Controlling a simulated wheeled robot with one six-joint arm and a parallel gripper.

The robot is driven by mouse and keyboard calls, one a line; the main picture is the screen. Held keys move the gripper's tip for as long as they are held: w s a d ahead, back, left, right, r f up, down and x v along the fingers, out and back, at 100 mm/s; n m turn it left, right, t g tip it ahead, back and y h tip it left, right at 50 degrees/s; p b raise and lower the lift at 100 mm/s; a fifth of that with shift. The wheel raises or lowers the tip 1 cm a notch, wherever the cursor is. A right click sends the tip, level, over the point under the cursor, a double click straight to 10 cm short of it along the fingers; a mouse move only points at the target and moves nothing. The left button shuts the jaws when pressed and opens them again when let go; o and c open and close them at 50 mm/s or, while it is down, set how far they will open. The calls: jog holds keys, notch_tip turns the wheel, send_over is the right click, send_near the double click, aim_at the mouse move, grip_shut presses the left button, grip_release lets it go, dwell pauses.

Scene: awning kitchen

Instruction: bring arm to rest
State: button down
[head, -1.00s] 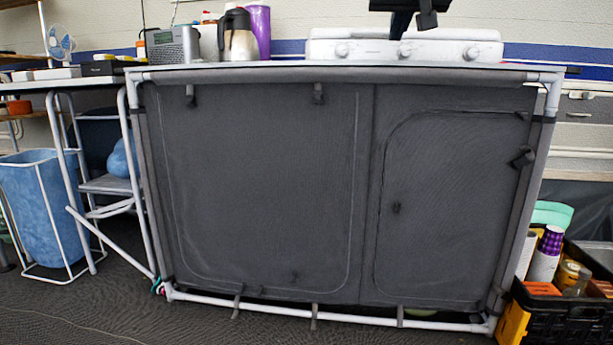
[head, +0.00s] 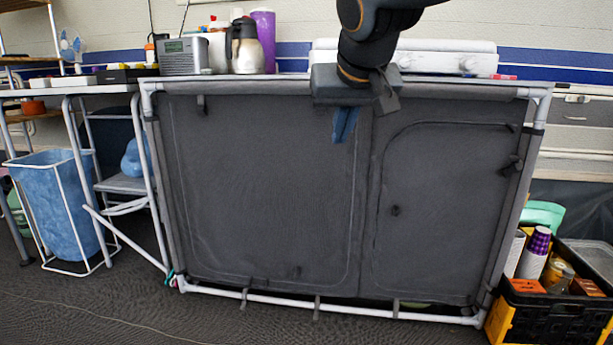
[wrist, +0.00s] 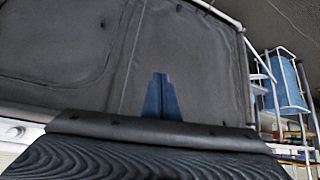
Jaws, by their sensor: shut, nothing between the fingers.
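My gripper (head: 345,124) hangs in front of the upper middle of the grey fabric cabinet (head: 260,200) in the head view, just below its top edge. Its blue fingers are together, with nothing seen between them. In the wrist view the closed blue fingers of my gripper (wrist: 161,97) stand out against the dark cabinet front (wrist: 190,60). My arm covers part of the white stove behind it.
A radio (head: 184,57), a steel jug (head: 246,48) and a purple bottle (head: 264,40) stand on the cabinet top. The white stove (head: 450,58) is at right. A black crate (head: 550,315) stands on the floor at right, a blue bin (head: 60,205) at left.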

jog(key=s+a+f+n+g+p, duration=0.2)
jog(key=s+a+f+g+p, duration=0.15)
jog(key=s, duration=0.75)
jog(key=s+a+f+n+g+y+p, duration=0.1)
jog(key=s+a+f+g+p, duration=0.3)
jog(key=s, duration=0.7)
jog(key=s+f+n+g+p, duration=0.1)
jog(key=s+f+n+p, duration=0.3)
jog(key=s, duration=0.7)
jog(key=d+r+m+h+p, duration=0.1)
jog(key=d+r+m+p, duration=0.3)
jog(key=d+r+p, duration=0.6)
jog(key=d+r+m+p, duration=0.4)
jog(key=d+r+p, duration=0.6)
jog(key=r+p, duration=0.7)
jog(key=shift+w+d+r+m+h+p, duration=0.2)
jog(key=shift+w+m+h+p, duration=0.15)
jog(key=shift+p, duration=4.1)
jog(key=shift+s+f, duration=0.1)
